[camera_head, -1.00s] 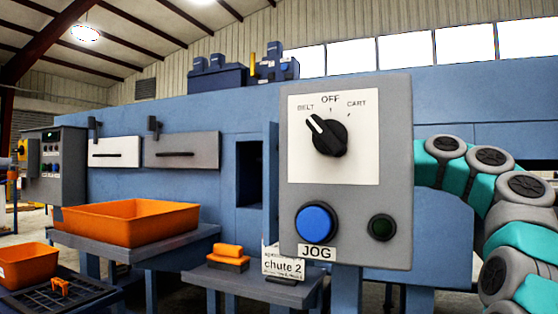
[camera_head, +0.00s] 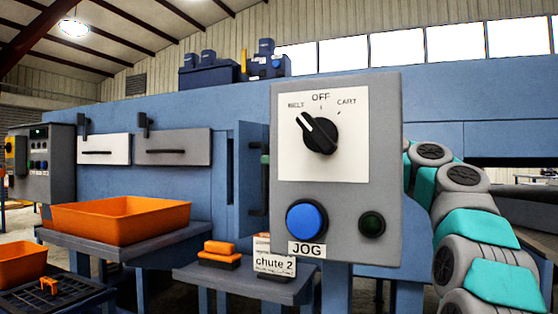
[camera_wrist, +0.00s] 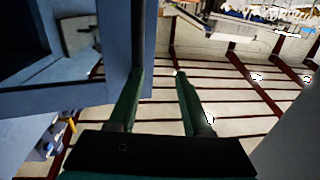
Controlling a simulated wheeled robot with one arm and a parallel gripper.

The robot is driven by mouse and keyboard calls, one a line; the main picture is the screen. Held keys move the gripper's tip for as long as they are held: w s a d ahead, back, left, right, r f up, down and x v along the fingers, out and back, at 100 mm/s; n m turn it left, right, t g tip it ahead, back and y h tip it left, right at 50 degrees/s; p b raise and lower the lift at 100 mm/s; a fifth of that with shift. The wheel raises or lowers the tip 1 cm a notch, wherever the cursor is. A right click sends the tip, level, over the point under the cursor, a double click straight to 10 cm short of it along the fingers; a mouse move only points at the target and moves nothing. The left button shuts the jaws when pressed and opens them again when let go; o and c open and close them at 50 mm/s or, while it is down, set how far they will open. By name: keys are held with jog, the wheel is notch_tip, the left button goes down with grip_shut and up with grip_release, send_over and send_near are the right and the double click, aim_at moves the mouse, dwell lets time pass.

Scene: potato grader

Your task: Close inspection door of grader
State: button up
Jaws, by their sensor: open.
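The grader's blue inspection door (camera_head: 243,180) stands ajar in the head view, just left of the control box, with a narrow dark gap at its left. A black bar handle (camera_head: 253,212) shows at its right side, partly hidden by the box. A green fingertip of my gripper (camera_head: 265,159) shows beside the handle; the rest is behind the box. In the wrist view my gripper (camera_wrist: 160,75) is open, with nothing between its green fingers. The left finger is close against the dark edge of a blue panel (camera_wrist: 114,35); I cannot tell whether they touch.
The control box (camera_head: 335,215) with a dial and blue JOG button blocks the view. My arm curves behind it at right. An orange bin (camera_head: 120,220) stands on a shelf at left. A chute 2 sign (camera_head: 275,262) stands on a low table (camera_head: 245,283).

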grip_shut()
dwell(1.0)
jog(key=c, duration=0.7)
grip_release()
jog(key=shift+c, duration=0.2)
jog(key=o, duration=0.7)
jog(key=shift+o, duration=0.2)
jog(key=shift+d, duration=0.15)
jog(key=s+d+b, duration=0.1)
jog(key=s+d, duration=0.3)
jog(key=d, duration=0.1)
jog(key=shift+d, duration=0.35)
jog(key=shift+c, duration=0.2)
